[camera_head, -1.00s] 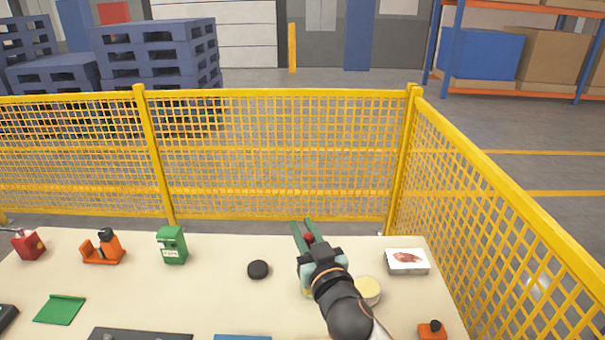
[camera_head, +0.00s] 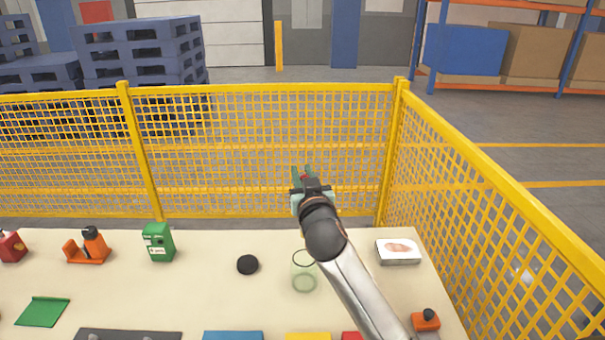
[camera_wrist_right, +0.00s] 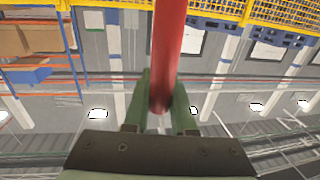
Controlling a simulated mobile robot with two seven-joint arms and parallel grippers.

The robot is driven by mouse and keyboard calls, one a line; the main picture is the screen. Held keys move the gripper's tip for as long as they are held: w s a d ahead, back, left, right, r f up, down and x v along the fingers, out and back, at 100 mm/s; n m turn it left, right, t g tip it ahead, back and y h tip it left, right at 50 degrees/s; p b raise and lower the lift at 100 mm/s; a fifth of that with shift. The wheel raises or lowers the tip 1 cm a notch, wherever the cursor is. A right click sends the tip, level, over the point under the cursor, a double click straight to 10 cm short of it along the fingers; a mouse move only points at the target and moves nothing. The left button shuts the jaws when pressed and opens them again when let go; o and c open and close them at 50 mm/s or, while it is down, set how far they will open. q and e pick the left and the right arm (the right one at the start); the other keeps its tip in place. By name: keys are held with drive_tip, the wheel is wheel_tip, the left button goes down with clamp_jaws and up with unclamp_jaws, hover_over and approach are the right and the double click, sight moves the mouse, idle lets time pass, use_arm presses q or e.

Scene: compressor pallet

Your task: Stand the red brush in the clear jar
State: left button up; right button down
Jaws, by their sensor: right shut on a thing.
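The clear jar (camera_head: 304,277) stands open on the table, left of my right forearm in the head view, with nothing visible in it. My right gripper (camera_head: 305,173) is raised above and beyond the jar. It is shut on the red brush, whose red handle (camera_wrist_right: 168,55) runs between the green fingers in the wrist view. In the head view only a small red bit of the brush shows between the fingers. The brush's bristles cannot be made out. My left gripper is not in view.
A black puck (camera_head: 247,264) lies left of the jar. A green box (camera_head: 158,242) and an orange tool (camera_head: 88,247) stand farther left. A white picture box (camera_head: 398,251) is at the right. A yellow mesh fence (camera_head: 260,150) runs behind the table.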

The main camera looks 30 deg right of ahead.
wheel_tip(320, 180, down, 12)
drive_tip(key=b, duration=0.9)
idle(0.3)
drive_tip(key=c, duration=0.9)
unclamp_jaws()
drive_tip(key=shift+o, duration=1.2)
